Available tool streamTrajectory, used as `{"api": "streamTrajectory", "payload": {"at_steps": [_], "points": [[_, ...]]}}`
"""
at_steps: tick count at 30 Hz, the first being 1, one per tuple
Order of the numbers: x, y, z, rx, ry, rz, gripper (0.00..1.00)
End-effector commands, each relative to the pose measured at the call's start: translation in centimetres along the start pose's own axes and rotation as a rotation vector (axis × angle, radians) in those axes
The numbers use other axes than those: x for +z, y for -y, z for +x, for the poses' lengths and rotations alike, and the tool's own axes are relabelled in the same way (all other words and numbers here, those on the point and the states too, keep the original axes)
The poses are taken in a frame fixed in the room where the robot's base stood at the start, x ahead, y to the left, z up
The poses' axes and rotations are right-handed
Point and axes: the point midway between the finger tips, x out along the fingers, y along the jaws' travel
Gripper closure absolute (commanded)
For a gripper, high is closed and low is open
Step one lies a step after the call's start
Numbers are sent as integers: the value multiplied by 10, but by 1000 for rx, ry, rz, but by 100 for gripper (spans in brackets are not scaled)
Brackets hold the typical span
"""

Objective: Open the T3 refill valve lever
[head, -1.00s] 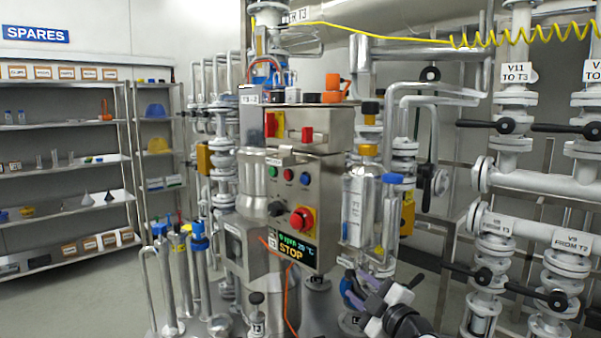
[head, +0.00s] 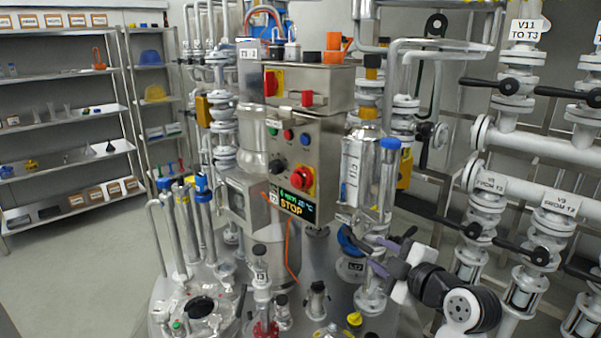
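I cannot tell for sure which lever is the T3 refill valve's. A valve labelled "V11 TO T3" (head: 523,30) at the upper right has a black lever (head: 488,84) lying level to the left, across the upright pipe. A small fitting labelled T3 (head: 260,277) stands on the skid at lower centre. My gripper (head: 374,252) is at lower centre right, pointing left, with its fingers apart. No object shows between them. It is close in the picture to a blue curved part (head: 350,241); contact cannot be told.
A steel control box (head: 300,140) with a red knob and STOP display stands at centre. A clear cylinder (head: 362,175) is above my gripper. Black-levered valves (head: 475,229) crowd the right. Shelves (head: 65,125) stand left, with open floor (head: 75,270) before them.

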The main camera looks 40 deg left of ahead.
Motion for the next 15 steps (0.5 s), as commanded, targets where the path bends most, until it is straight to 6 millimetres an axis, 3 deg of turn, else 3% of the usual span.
{"api": "streamTrajectory", "payload": {"at_steps": [8, 15], "points": [[1, 1, -57, 5, 3, -3, 65], [-37, -24, -28, 117, -25, 72, 65]]}}
